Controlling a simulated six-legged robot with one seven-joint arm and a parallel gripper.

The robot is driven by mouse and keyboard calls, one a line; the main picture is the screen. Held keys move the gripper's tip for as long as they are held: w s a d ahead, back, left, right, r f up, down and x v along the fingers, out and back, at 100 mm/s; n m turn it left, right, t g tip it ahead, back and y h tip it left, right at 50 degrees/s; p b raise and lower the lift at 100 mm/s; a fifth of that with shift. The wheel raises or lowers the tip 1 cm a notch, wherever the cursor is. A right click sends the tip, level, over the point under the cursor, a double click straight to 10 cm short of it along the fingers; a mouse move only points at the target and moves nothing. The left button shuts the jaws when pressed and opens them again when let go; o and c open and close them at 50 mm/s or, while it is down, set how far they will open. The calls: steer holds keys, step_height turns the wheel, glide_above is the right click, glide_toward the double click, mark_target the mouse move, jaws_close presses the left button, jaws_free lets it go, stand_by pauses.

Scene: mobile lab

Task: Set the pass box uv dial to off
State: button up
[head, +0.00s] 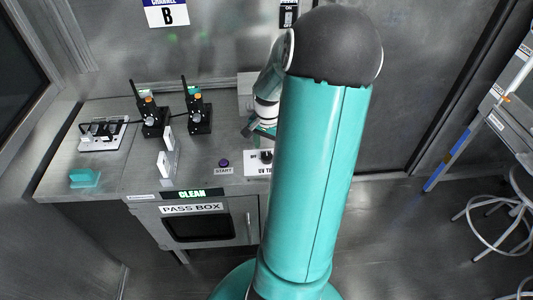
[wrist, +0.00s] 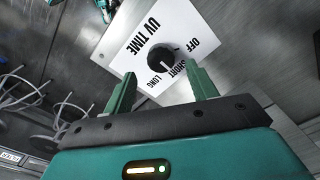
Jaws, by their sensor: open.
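The UV time dial (wrist: 162,60) is a round black knob on a white plate (wrist: 140,38) marked UV TIME, OFF, SHORT and LONG. A small pale mark shows on the knob on the side toward SHORT and LONG, but its exact setting is hard to read. My gripper (wrist: 160,71) is open, with its two green fingers apart on the near side of the knob and nothing between them. In the head view the dial (head: 266,156) sits on the counter, partly hidden by my arm, and my gripper is mostly hidden too.
The pass box (head: 192,209) is below the counter (head: 120,175) with a lit CLEAN sign (head: 191,194). A purple START button (head: 224,163) is left of the dial. Two black radios (head: 198,115) stand further back. A stool (head: 495,212) is at the right.

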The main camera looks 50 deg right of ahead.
mark_target(267, 156)
steer(key=shift+a+f, duration=0.1)
steer(key=shift+f, duration=1.9)
steer(key=c, duration=1)
steer(key=shift+w+n, duration=0.1)
steer(key=shift+n, duration=0.3)
steer(key=n, duration=1.1)
